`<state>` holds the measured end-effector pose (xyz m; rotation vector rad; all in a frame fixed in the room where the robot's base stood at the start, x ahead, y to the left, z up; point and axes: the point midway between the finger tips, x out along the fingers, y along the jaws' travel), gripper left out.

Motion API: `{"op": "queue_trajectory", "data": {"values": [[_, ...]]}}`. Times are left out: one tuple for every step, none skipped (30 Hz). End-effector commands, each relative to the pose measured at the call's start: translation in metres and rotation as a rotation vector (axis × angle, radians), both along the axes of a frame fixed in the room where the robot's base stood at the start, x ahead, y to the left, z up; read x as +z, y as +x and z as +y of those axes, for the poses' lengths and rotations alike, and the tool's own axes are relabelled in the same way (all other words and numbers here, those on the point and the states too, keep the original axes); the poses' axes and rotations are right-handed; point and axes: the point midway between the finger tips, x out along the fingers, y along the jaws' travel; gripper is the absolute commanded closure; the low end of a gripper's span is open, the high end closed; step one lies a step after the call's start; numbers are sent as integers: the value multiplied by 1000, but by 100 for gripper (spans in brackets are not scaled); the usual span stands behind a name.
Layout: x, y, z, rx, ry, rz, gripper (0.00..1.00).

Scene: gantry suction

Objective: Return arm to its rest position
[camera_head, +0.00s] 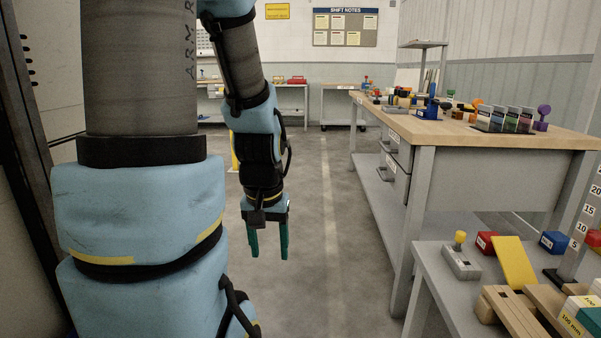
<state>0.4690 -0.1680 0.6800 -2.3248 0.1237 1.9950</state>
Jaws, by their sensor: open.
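My arm fills the left half of the view, with blue joint housings and grey links, one marked "ARM R". Its wrist hangs down toward the floor. My gripper (268,250) points downward at the end of it, with two green fingers apart and nothing between them. It hangs over the open floor, left of the workbench and clear of it.
A wooden-topped workbench (446,132) with several small coloured items stands at right. A lower grey table (440,290) with blocks and a yellow plate is at front right. The floor aisle (322,220) is clear. Another bench (292,87) stands at the back.

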Motion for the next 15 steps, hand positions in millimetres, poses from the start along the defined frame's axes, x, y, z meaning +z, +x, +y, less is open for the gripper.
{"op": "queue_trajectory", "data": {"values": [[6,-10,5,13,-8,9,40],[14,-12,6,15,-10,15,40],[25,-11,5,12,-8,16,40],[30,-11,5,12,-8,16,40],[35,-10,5,12,-8,16,40],[43,-10,5,12,-8,16,40],[48,-10,5,12,-8,16,40],[54,-10,5,12,-8,16,40],[62,-10,5,12,-7,15,40],[69,-10,5,11,-7,15,40],[76,-10,5,11,-7,15,40],[86,-10,5,11,-7,15,40],[94,-10,5,11,-7,15,40],[103,-10,5,11,-7,15,40],[115,-10,5,11,-7,15,40]]}}
